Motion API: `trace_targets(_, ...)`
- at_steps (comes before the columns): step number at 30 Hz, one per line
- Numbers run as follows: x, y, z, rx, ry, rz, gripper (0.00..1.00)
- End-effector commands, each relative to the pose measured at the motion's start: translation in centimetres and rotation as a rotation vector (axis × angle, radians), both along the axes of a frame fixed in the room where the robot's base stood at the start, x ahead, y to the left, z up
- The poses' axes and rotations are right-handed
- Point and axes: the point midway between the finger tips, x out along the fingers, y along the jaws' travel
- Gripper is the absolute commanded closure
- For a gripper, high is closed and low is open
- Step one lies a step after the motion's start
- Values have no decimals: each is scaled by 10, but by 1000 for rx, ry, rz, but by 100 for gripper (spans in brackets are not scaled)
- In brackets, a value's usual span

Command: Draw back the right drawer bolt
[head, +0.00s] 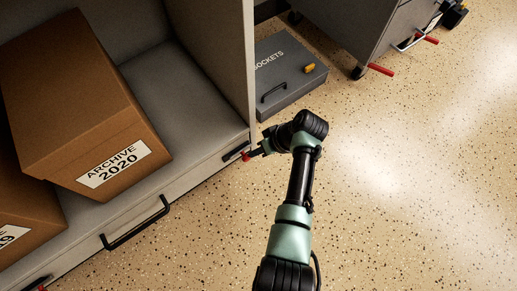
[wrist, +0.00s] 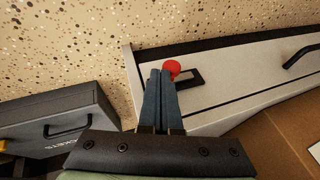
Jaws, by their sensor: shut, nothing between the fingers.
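The right drawer bolt is a dark plate with a red knob (head: 246,157) at the right end of the drawer front (head: 160,203). In the wrist view the red knob (wrist: 172,67) stands out from the dark bolt plate (wrist: 190,78). My gripper (head: 254,154) is at the bolt, its fingers pointing at the drawer front. In the wrist view my gripper (wrist: 161,73) is shut and empty, with its fingertips right beside the knob. I cannot tell whether they touch it. The fingers partly cover the plate.
The drawer's black handle (head: 135,222) sits mid-front, and another red knob (head: 38,286) shows at lower left. Archive boxes (head: 82,90) stand on the shelf above. A grey SOCKETS case (head: 295,88) lies on the floor behind my gripper. The floor at right is clear.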

Motion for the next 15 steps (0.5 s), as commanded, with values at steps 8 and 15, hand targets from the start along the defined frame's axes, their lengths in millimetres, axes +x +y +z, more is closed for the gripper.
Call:
trace_targets(8, -13, 18, 4, 1, 3, 4, 100)
trace_targets(15, -25, 34, 1, 1, 2, 1, 100)
